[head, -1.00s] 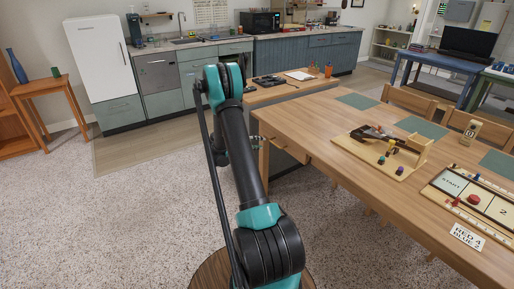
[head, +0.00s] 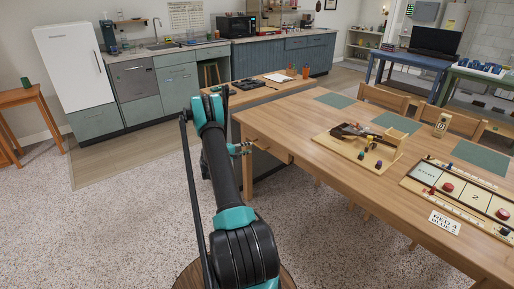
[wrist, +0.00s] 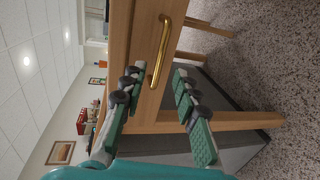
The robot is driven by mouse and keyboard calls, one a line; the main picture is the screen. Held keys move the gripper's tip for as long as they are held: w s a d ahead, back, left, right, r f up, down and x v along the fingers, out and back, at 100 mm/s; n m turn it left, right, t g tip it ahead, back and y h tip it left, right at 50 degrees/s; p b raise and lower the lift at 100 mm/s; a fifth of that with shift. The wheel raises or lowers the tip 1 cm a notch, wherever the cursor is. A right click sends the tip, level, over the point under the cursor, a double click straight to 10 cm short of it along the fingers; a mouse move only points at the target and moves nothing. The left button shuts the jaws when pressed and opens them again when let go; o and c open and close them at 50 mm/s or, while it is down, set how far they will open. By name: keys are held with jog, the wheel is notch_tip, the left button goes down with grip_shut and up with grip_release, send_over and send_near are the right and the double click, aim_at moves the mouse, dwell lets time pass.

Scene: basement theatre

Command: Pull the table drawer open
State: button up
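The wooden table (head: 330,115) stands right of my arm, and its drawer front (head: 271,147) is under the near left end of the top. In the wrist view the drawer front (wrist: 148,50) carries a long brass handle (wrist: 163,50). My gripper (head: 246,148) is beside this end of the table. The wrist view shows my gripper (wrist: 157,72) open, with its two green-padded fingers apart. The near end of the handle appears between the fingertips, and nothing is clamped. I cannot tell whether the fingers touch the handle. The drawer looks shut.
A lower wooden-topped desk (head: 250,92) with a grey side stands just behind the table's end. A wooden game board (head: 360,150) and a long scoring board (head: 465,195) lie on the table. Chairs (head: 385,98) line its far side.

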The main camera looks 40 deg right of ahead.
jog(key=x, duration=0.7)
jog(key=shift+w+d+f, duration=0.1)
jog(key=shift+d, duration=0.2)
grip_shut()
